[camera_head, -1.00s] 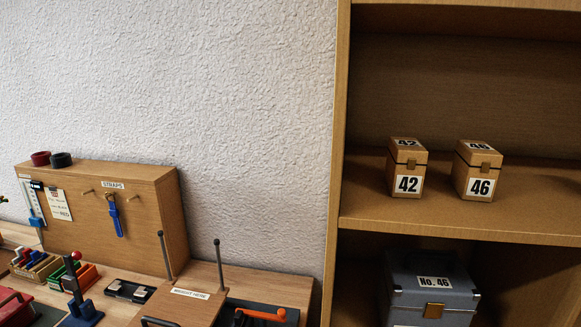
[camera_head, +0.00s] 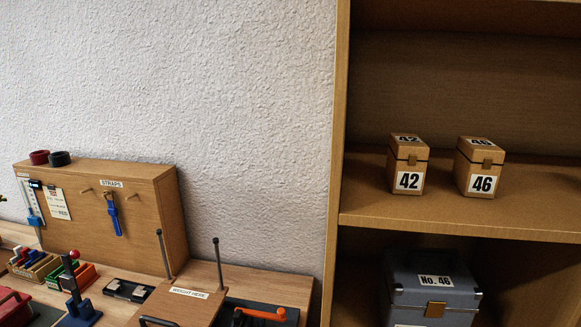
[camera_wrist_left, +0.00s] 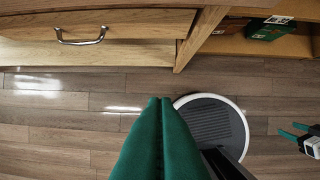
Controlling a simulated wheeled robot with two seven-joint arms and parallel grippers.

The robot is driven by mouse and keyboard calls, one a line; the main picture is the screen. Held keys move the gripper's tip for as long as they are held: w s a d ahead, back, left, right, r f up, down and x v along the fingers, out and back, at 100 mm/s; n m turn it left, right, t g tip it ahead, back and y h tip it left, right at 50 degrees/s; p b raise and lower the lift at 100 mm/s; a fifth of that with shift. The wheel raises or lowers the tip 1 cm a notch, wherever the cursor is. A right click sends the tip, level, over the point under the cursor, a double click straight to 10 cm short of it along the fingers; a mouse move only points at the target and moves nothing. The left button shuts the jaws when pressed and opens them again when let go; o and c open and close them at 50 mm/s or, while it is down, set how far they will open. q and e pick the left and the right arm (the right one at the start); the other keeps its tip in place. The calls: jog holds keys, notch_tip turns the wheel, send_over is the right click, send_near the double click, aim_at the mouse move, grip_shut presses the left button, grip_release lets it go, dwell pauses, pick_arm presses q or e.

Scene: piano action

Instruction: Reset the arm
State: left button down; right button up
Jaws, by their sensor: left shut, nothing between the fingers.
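My left gripper (camera_wrist_left: 160,102) shows in the left wrist view with its two long green fingers pressed together and nothing between them. It is above the wooden floor, in front of a drawer unit. My right gripper (camera_wrist_left: 293,131) shows small at the right edge of that view, its two green fingers apart and apparently empty. Neither gripper shows in the head view.
A wooden drawer front (camera_wrist_left: 110,37) with a metal handle lies ahead of the left gripper. In the head view, a shelf (camera_head: 400,221) holds boxes 42 (camera_head: 408,182) and 46 (camera_head: 482,183). A strap board (camera_head: 150,215) stands on the bench at left. The floor (camera_wrist_left: 60,130) is clear.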

pick_arm(q)
jog(key=s+f+g+b, duration=0.1)
jog(key=s+f, duration=0.2)
jog(key=f, duration=0.7)
jog(key=s+a+f+b, duration=0.1)
jog(key=s+f, duration=0.2)
jog(key=f, duration=0.7)
jog(key=s+f+g+b, duration=0.1)
jog(key=s+f, duration=0.2)
jog(key=f, duration=0.7)
jog(key=s+a+f+b, duration=0.1)
jog(key=s+a+f, duration=0.1)
jog(key=s+f, duration=0.5)
jog(key=s, duration=0.3)
jog(key=shift+s, duration=0.15)
jog(key=shift+a, duration=0.1)
